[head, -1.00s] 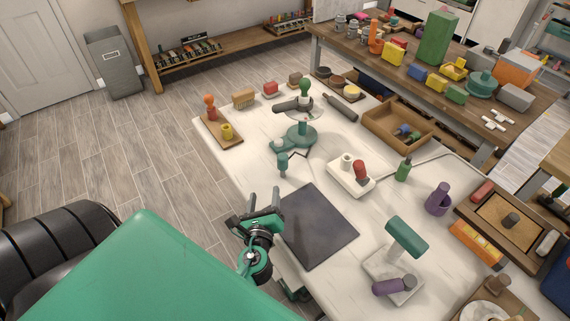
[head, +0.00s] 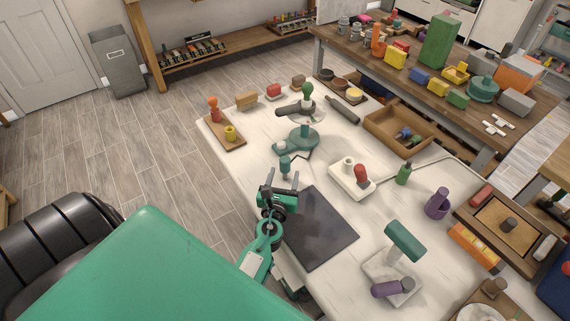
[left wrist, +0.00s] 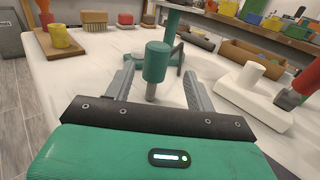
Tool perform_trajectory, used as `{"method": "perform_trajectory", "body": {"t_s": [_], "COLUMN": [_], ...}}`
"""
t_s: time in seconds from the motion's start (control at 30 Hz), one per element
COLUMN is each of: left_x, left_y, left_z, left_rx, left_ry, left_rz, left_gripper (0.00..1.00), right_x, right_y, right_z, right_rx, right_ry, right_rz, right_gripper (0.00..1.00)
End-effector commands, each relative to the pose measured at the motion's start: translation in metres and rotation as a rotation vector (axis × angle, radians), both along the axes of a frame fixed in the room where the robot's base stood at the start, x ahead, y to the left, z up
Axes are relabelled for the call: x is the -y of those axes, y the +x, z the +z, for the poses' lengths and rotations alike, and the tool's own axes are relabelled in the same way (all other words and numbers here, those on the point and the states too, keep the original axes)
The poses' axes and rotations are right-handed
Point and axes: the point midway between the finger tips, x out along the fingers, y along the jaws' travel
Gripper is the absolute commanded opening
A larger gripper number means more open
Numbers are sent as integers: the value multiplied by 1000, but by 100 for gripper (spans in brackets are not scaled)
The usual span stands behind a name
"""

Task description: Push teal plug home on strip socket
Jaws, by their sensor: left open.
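The teal plug (head: 285,164) stands upright on the white table, near the green stand. In the left wrist view the plug (left wrist: 156,61) shows a grey pin at its lower end, between my fingers in the picture. My left gripper (head: 282,177) is open and empty, on the near side of the plug; contact is not visible. Its two grey fingers also show in the left wrist view (left wrist: 159,70). The white strip socket (head: 341,184) lies to the right, carrying a white plug (head: 348,163) and a tilted red plug (head: 361,174). My right gripper is out of view.
A green stand (head: 297,140) is just behind the plug. A dark mat (head: 320,230) lies on the near side. A green bottle (head: 404,172) stands right of the strip. A wooden tray (head: 378,139) is behind it. The table between plug and strip is largely clear.

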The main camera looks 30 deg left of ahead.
Motion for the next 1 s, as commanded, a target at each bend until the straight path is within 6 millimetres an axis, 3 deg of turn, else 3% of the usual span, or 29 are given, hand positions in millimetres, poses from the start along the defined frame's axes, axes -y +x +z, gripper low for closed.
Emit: {"method": "perform_trajectory", "body": {"t_s": [0.3,0.4,0.73,0.77,1.0], "left_x": [-19,-23,-26,-26,-26], "left_y": [30,41,47,47,47], "left_z": [13,9,7,7,7], "left_rx": [4,1,0,0,0], "left_ry": [-1,-1,-1,-1,-1], "left_rz": [1,-1,0,0,0], "left_gripper": [56,56,56,54,7], "right_x": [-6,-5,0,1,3], "right_y": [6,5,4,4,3], "right_z": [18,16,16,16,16], "right_rx": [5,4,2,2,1], "right_ry": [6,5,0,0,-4], "right_rz": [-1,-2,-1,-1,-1], "right_gripper": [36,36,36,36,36]}}
